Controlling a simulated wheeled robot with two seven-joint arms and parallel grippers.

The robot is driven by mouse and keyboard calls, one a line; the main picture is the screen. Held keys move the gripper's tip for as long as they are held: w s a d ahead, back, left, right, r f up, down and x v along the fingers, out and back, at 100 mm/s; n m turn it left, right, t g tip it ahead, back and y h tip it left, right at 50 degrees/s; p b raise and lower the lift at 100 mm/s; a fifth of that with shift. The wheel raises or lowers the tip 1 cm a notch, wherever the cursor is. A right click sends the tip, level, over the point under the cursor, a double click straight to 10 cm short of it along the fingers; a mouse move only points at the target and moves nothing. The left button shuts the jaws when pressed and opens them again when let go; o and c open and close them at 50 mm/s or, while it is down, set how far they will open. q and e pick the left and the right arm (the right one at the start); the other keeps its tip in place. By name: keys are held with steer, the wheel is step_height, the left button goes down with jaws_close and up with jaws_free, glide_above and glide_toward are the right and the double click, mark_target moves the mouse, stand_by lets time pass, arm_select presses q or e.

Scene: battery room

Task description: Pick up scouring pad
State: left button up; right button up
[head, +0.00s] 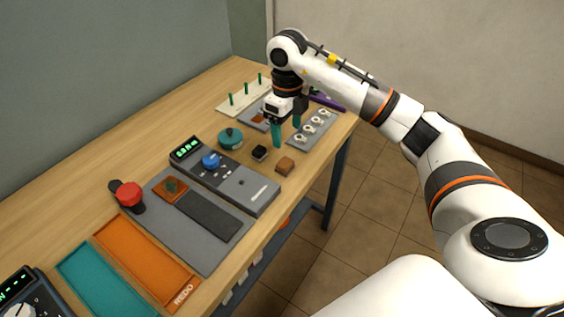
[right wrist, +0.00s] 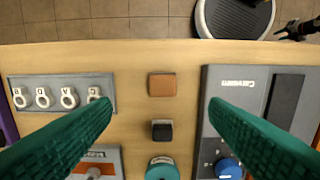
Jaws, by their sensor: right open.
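A small brown block (head: 284,165), probably the scouring pad, lies on the wooden table near its front edge. It also shows in the right wrist view (right wrist: 162,85), centred just beyond the gap between my fingertips. A small black block (head: 259,153) lies beside it, apart from it; it is also in the right wrist view (right wrist: 162,131). I cannot tell for certain which block is the pad. My right gripper (head: 287,130), with green fingers, is open and empty above the table, behind the two blocks in the head view. My left gripper is out of view.
A grey device with a blue knob (head: 211,160) and a teal round container (head: 230,138) stand nearby. A grey strip with white labelled rings (head: 312,128) lies on the other side. Orange (head: 143,250) and teal trays are nearer. Bare wood surrounds the blocks.

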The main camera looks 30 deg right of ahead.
steer(key=p, duration=0.1)
glide_above(285, 162)
step_height(285, 162, down, 6)
steer(key=shift+s+d+r, duration=0.1)
steer(key=shift+d, duration=0.05)
step_height(285, 162, down, 4)
steer(key=shift+f+p, duration=0.15)
steer(key=shift+p, duration=0.65)
steer(key=shift+f, duration=0.55)
steer(key=c, duration=1.1)
